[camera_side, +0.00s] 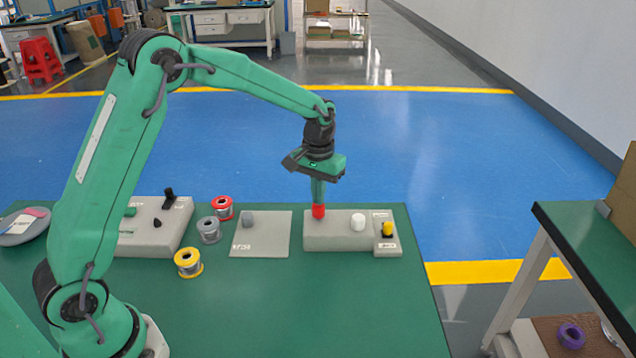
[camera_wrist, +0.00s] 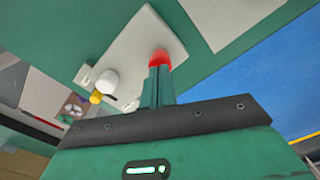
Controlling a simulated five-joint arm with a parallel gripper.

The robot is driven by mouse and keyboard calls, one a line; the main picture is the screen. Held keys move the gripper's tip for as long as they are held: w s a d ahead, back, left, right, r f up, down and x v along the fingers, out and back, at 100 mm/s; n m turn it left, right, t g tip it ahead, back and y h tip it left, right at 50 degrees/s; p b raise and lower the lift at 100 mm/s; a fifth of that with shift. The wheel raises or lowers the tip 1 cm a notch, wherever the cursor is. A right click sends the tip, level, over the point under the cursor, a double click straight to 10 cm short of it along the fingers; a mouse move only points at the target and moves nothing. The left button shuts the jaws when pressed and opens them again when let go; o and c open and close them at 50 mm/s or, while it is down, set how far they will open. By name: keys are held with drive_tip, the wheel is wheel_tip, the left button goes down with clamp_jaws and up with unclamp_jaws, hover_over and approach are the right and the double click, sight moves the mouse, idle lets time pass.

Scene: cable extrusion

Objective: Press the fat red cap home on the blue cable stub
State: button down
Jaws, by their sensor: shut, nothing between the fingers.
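The fat red cap (camera_side: 318,211) stands upright near the left end of a light grey block (camera_side: 338,243) on the green table. In the wrist view the red cap (camera_wrist: 159,57) shows just beyond my fingertips. My gripper (camera_side: 318,202) points straight down, its fingers closed together with their tips at the top of the cap. It also shows in the wrist view (camera_wrist: 157,71). The tips appear to touch the cap, not grip around it. I see no blue cable stub; any stub under the cap is hidden, so how far down the cap sits cannot be told.
A white cap (camera_side: 357,223) and a yellow cap (camera_side: 388,230) stand right of the red one. A flat grey plate (camera_side: 270,243) with a small grey piece (camera_side: 248,219) lies left. Red, grey and yellow spools (camera_side: 188,263) stand further left. The table's front is clear.

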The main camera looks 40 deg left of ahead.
sight(316, 206)
drive_tip(key=shift+f, duration=0.9)
idle(1.1)
drive_tip(key=shift+r, duration=0.2)
drive_tip(key=shift+r, duration=3.35)
drive_tip(key=shift+r, duration=0.1)
drive_tip(key=s+r+m+t, duration=0.1)
drive_tip(key=s+r+t, duration=0.2)
drive_tip(key=s+r, duration=0.85)
drive_tip(key=s+f+m+t, duration=0.2)
drive_tip(key=s, duration=1.4)
drive_tip(key=shift+s+d+t, duration=0.15)
drive_tip(key=shift+s+t, duration=0.15)
drive_tip(key=shift+s, duration=0.05)
